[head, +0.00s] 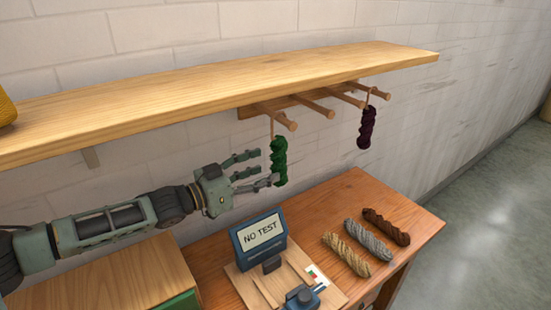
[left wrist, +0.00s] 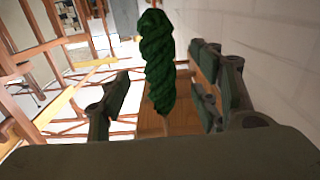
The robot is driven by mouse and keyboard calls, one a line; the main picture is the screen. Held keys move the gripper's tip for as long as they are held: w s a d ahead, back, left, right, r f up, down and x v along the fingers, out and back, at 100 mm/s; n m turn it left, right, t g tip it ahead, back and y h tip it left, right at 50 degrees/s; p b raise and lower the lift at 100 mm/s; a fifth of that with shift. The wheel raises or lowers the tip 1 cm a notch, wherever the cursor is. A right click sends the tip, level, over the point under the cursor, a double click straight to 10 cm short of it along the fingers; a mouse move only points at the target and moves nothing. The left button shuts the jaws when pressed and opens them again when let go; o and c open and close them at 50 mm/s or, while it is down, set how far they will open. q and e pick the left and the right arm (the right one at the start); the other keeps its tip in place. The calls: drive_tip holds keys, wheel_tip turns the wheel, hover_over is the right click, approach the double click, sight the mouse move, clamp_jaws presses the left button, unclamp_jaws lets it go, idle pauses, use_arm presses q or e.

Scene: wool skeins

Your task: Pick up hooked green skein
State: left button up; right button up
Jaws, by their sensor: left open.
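The green skein (head: 279,160) hangs by a loop from a wooden peg under the shelf. In the left wrist view the skein (left wrist: 158,62) hangs between the spread fingers, ahead of the palm. My left gripper (head: 262,170) comes in from the left and is open, with its fingertips close beside the skein. I cannot tell whether any finger touches it. My right gripper is not in view.
A wooden shelf (head: 240,82) runs above the pegs (head: 313,107). A dark purple skein (head: 367,128) hangs further right. Below, a table (head: 400,200) holds brown (head: 386,227), grey (head: 368,240) and tan (head: 346,254) skeins and a "NO TEST" display (head: 258,238).

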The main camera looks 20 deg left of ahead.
sight(271, 167)
use_arm(q)
drive_tip(key=x, duration=0.2)
drive_tip(key=p+x, duration=0.1)
drive_tip(key=x, duration=0.2)
drive_tip(key=shift+s+r+p, duration=0.1)
drive_tip(key=shift+r+p, duration=0.1)
drive_tip(key=shift+p, duration=0.1)
drive_tip(key=shift+w+d+f, duration=0.1)
drive_tip(key=shift+w, duration=0.1)
drive_tip(key=shift+d, duration=0.1)
drive_tip(key=shift+c, duration=0.2)
drive_tip(key=c, duration=1)
drive_tip(key=shift+c, duration=0.8)
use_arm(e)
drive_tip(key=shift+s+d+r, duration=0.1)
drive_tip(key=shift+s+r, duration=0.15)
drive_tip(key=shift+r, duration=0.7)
